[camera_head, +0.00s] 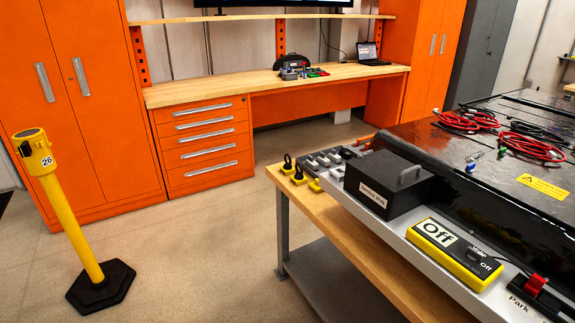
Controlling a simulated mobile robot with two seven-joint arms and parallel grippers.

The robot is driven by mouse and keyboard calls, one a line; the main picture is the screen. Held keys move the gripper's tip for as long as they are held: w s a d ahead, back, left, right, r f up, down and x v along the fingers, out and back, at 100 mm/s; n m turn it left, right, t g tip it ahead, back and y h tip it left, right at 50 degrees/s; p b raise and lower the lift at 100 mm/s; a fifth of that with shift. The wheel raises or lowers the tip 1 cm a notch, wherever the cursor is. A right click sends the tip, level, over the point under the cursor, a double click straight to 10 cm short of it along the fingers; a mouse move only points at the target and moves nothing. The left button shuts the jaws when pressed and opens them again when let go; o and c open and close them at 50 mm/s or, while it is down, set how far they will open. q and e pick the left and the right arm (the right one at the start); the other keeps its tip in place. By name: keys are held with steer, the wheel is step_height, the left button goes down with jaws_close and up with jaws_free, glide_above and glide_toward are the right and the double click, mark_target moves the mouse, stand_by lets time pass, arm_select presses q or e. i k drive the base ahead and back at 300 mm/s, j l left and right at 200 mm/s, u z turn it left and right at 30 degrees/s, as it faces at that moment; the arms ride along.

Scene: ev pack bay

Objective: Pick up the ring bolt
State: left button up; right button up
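Two small dark ring-topped pieces stand at the far left corner of the wooden workbench. The first ring bolt (287,165) has a black loop over a yellow base. A second similar piece (298,175) is just to its right and nearer. A small flat yellow piece (315,186) lies close to them. They are small in the picture, so I cannot tell which one the task means. Neither of my grippers is in view.
The battery pack (503,185) fills the right. A yellow post (70,220) stands left on open floor.

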mark_target(288, 167)
steer(key=i+j+z, duration=0.3)
steer(key=i+j, duration=0.5)
steer(key=i+j+z, duration=0.3)
steer(key=i+j, duration=0.6)
steer(key=j, duration=0.1)
